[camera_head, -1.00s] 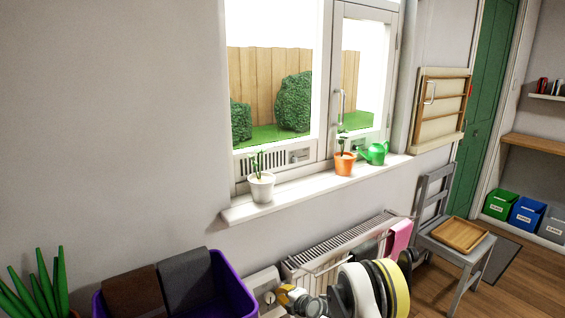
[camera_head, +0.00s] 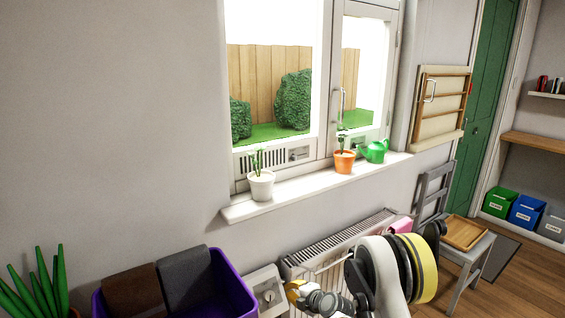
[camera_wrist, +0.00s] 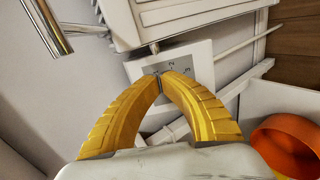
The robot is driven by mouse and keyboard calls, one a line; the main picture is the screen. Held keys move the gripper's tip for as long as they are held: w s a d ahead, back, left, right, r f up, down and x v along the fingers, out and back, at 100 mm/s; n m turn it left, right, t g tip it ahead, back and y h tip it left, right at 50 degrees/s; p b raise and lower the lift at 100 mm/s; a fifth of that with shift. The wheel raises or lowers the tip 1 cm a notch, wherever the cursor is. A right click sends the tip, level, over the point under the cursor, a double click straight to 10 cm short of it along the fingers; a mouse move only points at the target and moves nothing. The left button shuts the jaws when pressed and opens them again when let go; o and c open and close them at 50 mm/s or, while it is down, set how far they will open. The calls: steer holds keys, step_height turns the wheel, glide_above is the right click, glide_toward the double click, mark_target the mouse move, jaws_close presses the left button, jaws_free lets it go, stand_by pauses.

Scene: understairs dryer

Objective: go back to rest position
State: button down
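My gripper (camera_wrist: 161,82) has two curved yellow fingers whose tips meet in the wrist view, with nothing visible between them. In the head view my gripper (camera_head: 293,291) is low in the picture, in front of the radiator (camera_head: 325,248) and right of a white box with a dial (camera_head: 268,291). My arm, with grey, black and yellow bands, fills the lower right and hides part of the radiator. In the wrist view a white box with a marked dial panel (camera_wrist: 202,65) lies beyond the fingertips. Whether the fingers touch it cannot be told.
A purple bin (camera_head: 232,285) with dark cloths stands left of the box. A grey chair (camera_head: 433,192) holding a wooden tray (camera_head: 462,233) is to the right. Pots and a green watering can (camera_head: 374,152) line the windowsill (camera_head: 300,190). An orange round object (camera_wrist: 290,146) is at the wrist view's right.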

steer(key=s+d+r+m+h, duration=0.15)
steer(key=s+r+m, duration=0.25)
steer(key=r, duration=0.4)
steer(key=s+d+r+m+g, duration=0.1)
steer(key=s+d+r+m, duration=0.25)
steer(key=r, duration=0.45)
steer(key=s+d+r+m+h, duration=0.1)
steer(key=s+d+r+m, duration=0.2)
steer(key=r, duration=0.5)
steer(key=s+d+r+m+h, duration=0.1)
steer(key=s+m, duration=0.3)
steer(key=s, duration=0.5)
steer(key=s+d+r+m+g+h, duration=0.1)
steer(key=s+d+m, duration=0.3)
steer(key=s, duration=0.6)
steer(key=s+d+r+m+h, duration=0.2)
steer(key=s+m, duration=0.3)
steer(key=s, duration=0.4)
steer(key=shift+s+d+r+g, duration=0.35)
steer(key=shift+d+r+g, duration=0.1)
steer(key=shift+d, duration=0.25)
